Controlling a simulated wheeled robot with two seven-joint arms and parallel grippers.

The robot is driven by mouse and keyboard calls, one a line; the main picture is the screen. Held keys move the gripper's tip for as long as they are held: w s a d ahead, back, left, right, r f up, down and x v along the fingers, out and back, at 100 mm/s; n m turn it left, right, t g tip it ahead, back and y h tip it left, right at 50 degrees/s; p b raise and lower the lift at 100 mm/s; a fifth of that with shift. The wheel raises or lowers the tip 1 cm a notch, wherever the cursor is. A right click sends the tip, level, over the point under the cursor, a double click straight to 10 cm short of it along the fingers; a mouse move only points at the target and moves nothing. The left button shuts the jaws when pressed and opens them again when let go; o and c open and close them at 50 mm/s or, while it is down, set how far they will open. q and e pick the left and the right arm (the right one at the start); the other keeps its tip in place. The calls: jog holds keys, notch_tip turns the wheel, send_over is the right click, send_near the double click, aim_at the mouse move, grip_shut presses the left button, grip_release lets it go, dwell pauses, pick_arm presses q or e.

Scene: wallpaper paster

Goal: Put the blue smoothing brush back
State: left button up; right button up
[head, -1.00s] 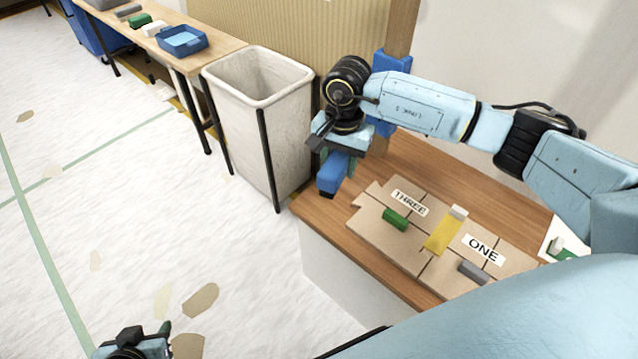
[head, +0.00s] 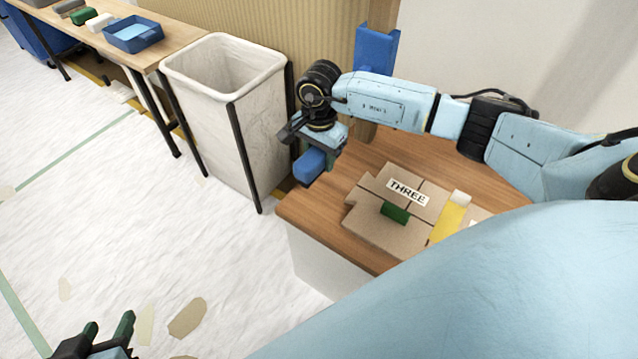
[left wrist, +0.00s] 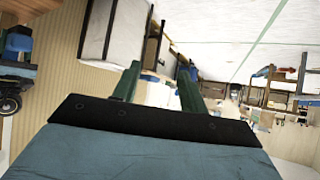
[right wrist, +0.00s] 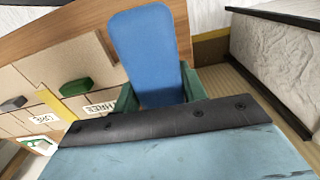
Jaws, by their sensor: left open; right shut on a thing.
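The blue smoothing brush (head: 309,166) is in my right gripper (head: 322,147), above the far left edge of the wooden table. In the right wrist view the blue block (right wrist: 150,50) stands out between the two green fingers (right wrist: 160,95), which are shut on it. My left gripper (head: 108,332) is at the lower left of the head view, over the floor, open and empty. Its spread fingers (left wrist: 158,88) also show in the left wrist view. On the table lies a cardboard board (head: 368,223) with a THREE label (head: 408,191) and a green block (head: 395,213).
A tall white bin (head: 200,125) in a black frame stands left of the table. A long bench (head: 170,33) behind it bears a blue tray (head: 133,34) and several blocks. A blue upright piece (head: 376,50) is behind my right arm. Floor at left is open.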

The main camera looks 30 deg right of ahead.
notch_tip(320, 180, down, 4)
jog(key=shift+f+b, duration=0.25)
jog(key=shift+b, duration=0.5)
jog(key=shift+f, duration=0.35)
notch_tip(320, 180, down, 3)
jog(key=shift+b, duration=0.8)
pick_arm(q)
jog(key=w+d+r+t+h, duration=0.1)
jog(key=w+d+r+t, duration=0.1)
jog(key=r+t, duration=0.2)
jog(key=w+d+r+t+h, duration=0.1)
jog(key=w+r+t+h, duration=0.1)
jog(key=r+t, duration=0.3)
notch_tip(320, 180, up, 4)
jog(key=shift+d+f+m, duration=0.15)
jog(key=shift+d+m, duration=0.15)
jog(key=shift+d, duration=0.05)
pick_arm(e)
jog(key=shift+f, duration=0.15)
jog(key=shift+f, duration=0.1)
jog(key=o, duration=1)
pick_arm(q)
jog(key=shift+s+r, duration=0.1)
jog(key=shift+r, duration=0.2)
pick_arm(e)
jog(key=shift+f, duration=0.15)
